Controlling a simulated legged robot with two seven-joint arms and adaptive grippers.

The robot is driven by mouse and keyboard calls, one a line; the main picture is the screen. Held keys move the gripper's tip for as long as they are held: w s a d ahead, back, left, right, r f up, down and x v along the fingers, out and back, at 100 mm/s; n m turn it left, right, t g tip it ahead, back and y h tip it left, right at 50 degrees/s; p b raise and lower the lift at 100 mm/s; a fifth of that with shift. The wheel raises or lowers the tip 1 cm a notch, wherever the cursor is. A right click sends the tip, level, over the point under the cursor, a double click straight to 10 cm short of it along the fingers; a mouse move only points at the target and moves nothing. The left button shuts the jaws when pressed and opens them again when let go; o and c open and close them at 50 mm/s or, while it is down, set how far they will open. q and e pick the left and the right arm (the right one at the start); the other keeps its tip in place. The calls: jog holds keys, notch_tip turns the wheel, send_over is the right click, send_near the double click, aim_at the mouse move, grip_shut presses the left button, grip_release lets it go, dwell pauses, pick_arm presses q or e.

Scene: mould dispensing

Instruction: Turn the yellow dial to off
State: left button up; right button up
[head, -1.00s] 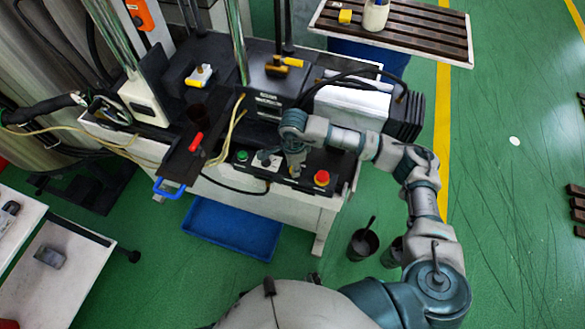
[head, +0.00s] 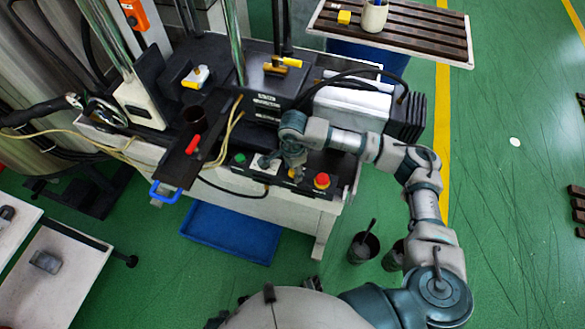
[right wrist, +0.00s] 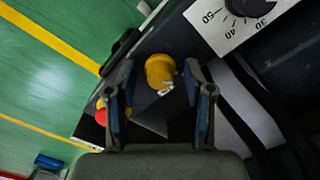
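The yellow dial (right wrist: 160,72) shows in the right wrist view between the two fingers of my right gripper (right wrist: 160,85). The fingers are open on either side of it, with a visible gap on both sides. In the head view my right gripper (head: 295,160) points down at the control panel and hides most of the dial. I cannot read the dial's setting. My left gripper is not in view.
On the panel, a red button (head: 321,181) sits right of my gripper and a green button (head: 239,158) left. A numbered dial (right wrist: 245,8) is nearby. A blue tray (head: 232,235) lies under the bench. Cups stand on the floor.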

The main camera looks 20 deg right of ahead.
jog(key=shift+w+r, duration=0.1)
jog(key=shift+r, duration=0.3)
notch_tip(320, 180, up, 11)
jog(key=shift+r, duration=0.15)
dwell(0.6)
